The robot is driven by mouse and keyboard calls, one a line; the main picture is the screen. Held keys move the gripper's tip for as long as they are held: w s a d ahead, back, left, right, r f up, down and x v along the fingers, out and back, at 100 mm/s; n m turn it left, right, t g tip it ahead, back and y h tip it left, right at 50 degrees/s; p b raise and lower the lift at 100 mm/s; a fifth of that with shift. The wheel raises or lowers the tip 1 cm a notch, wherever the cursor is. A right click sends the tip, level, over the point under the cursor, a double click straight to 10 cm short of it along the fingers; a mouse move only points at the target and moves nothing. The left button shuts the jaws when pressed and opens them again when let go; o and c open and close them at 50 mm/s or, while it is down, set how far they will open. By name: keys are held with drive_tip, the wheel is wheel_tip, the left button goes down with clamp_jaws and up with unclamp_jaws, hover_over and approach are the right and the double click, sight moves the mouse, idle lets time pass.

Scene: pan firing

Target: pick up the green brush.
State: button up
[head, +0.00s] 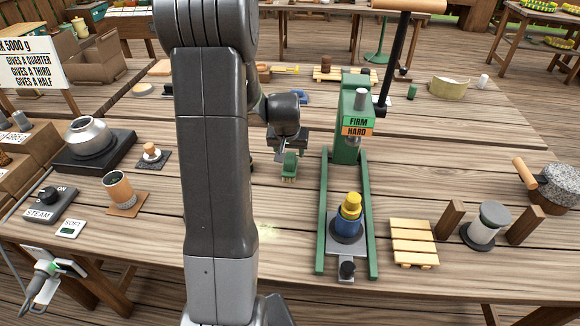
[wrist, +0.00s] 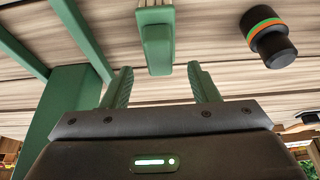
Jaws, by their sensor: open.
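The green brush (head: 289,168) is on the wooden table in the head view, just left of the green press. In the wrist view the brush (wrist: 158,42) is a green block with pale bristles at the top edge of the picture. My gripper (head: 290,149) is right by the brush in the head view. In the wrist view my gripper (wrist: 165,76) has its two green fingers spread apart with nothing between them. The brush lies ahead of the gap, roughly in line with it. Whether the fingers overlap it in depth is unclear.
The green press (head: 348,128) with its long rails stands close on the right; its green frame (wrist: 68,95) fills the left of the wrist view. A black cylinder with orange and green rings (wrist: 268,36) is near the brush. A slatted wooden rack (head: 413,243) lies front right.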

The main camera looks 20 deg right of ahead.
sight(290, 157)
drive_tip(key=shift+p+x, duration=0.35)
drive_tip(key=shift+x, duration=1.75)
drive_tip(key=shift+s+a, duration=0.1)
drive_tip(key=shift+s, duration=0.05)
drive_tip(key=shift+c, duration=0.4)
drive_tip(key=c, duration=1)
